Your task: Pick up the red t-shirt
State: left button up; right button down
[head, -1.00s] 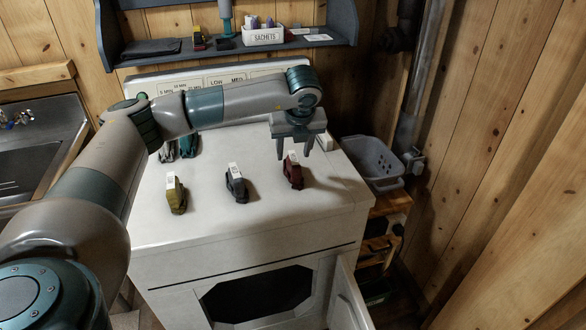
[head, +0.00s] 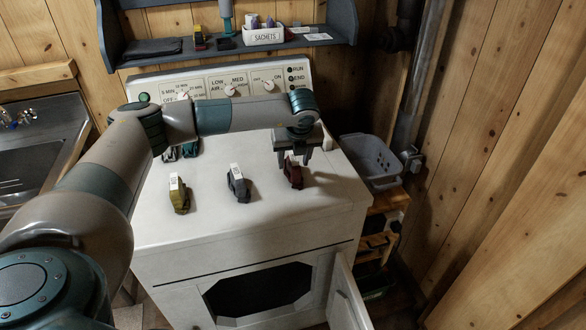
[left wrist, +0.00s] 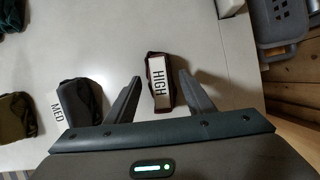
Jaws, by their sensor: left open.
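The red t-shirt is a small dark red folded bundle (head: 294,177) on the white machine top, with a white tag. In the left wrist view the red t-shirt (left wrist: 151,67) lies between the two fingers, its tag reading HIGH. My left gripper (head: 293,164) is open and points down over it, partly covering it in the head view. In the left wrist view the fingers of my left gripper (left wrist: 160,79) show apart on either side of the bundle, with nothing gripped. My right gripper is not in view.
A grey bundle (head: 239,187) tagged MED and an olive bundle (head: 179,198) stand left of the red one. Darker bundles (head: 188,150) lie behind, partly under my arm. A grey basket (head: 370,160) is at the right. A shelf (head: 300,45) and control panel stand behind.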

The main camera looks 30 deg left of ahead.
aim_at(294, 159)
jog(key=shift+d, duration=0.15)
pick_arm(q)
grip_shut()
jog(key=shift+r, duration=0.1)
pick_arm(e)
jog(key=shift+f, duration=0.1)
